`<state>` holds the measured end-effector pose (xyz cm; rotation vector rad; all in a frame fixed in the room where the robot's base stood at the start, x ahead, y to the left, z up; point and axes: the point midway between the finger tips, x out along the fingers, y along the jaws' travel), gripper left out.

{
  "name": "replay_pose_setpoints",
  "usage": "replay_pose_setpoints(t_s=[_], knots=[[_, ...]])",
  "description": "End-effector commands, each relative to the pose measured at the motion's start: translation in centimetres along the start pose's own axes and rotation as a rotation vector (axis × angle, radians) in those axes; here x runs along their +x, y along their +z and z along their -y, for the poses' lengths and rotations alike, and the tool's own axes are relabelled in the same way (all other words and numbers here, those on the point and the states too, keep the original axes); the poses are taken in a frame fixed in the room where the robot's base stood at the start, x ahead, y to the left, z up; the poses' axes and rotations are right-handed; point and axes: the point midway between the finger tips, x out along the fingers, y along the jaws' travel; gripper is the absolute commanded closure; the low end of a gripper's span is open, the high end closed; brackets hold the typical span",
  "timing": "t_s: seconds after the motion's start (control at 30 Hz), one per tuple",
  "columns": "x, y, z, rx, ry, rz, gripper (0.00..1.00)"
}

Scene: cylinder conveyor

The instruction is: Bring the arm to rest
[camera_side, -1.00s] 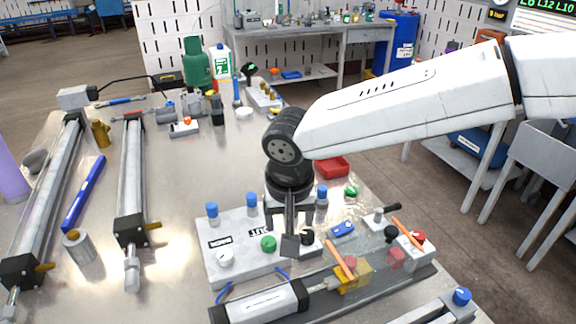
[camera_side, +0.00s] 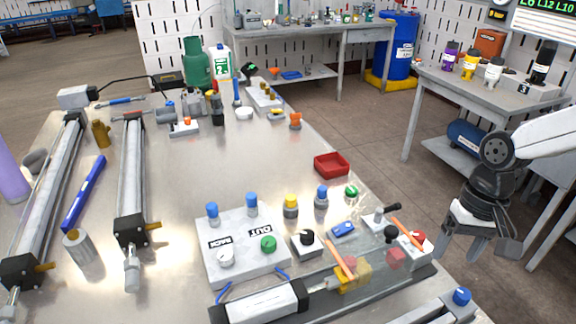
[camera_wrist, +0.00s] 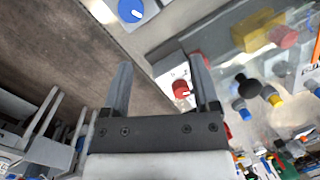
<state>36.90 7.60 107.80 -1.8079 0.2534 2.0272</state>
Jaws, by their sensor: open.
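My gripper (camera_side: 477,243) hangs off the right side of the table in the side view, over the floor. Its fingers are apart and nothing is between them. In the wrist view my gripper (camera_wrist: 163,80) shows two spread fingers with the table's edge and the floor beyond. My arm comes in from the right edge of the side view. The metal table (camera_side: 165,190) lies to its left.
A control box (camera_side: 235,262) with knobs stands on the table, and a conveyor with a clear cover (camera_side: 385,275) runs along the near right edge. A red tray (camera_side: 331,165) sits behind. A side table (camera_side: 430,85) with bottles stands at the back right. Open floor lies between.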

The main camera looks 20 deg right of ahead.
Motion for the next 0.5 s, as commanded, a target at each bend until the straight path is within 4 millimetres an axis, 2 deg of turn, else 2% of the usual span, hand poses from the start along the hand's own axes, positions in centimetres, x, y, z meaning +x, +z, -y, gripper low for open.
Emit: replay_pose_setpoints(t_s=[0.03,0.2,0.5], knots=[[0.6,-0.2,-1.6,-0.023,0.001,-0.031,0.22],[1.9,-2.5,-4.3,-0.181,0.039,-0.164,0.22],[2.8,-5.4,-6.4,-0.413,0.106,-0.322,0.22]])
